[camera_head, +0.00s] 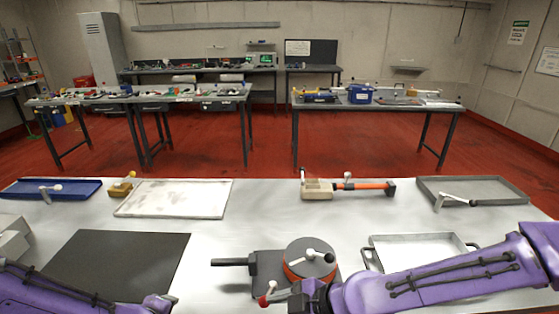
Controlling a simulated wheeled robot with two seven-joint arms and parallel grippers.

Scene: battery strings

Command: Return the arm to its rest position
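My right arm (430,285) is purple and reaches in from the right edge across the front of the table. Its dark wrist end (308,296) is low in the middle, close to a round black device with an orange band (308,262). Its fingers cannot be made out there, and I cannot tell if they touch anything. My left arm (50,292) lies along the bottom left corner, with its end (158,303) at the bottom edge. Its gripper is not visible.
On the light table (215,240) are a black mat (115,265), a blue tray (75,190), a white tray (172,198), grey trays (480,188) (425,248), and an orange-handled tool (350,188). A red-tipped lever (268,293) is beside my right wrist. Workbenches stand behind.

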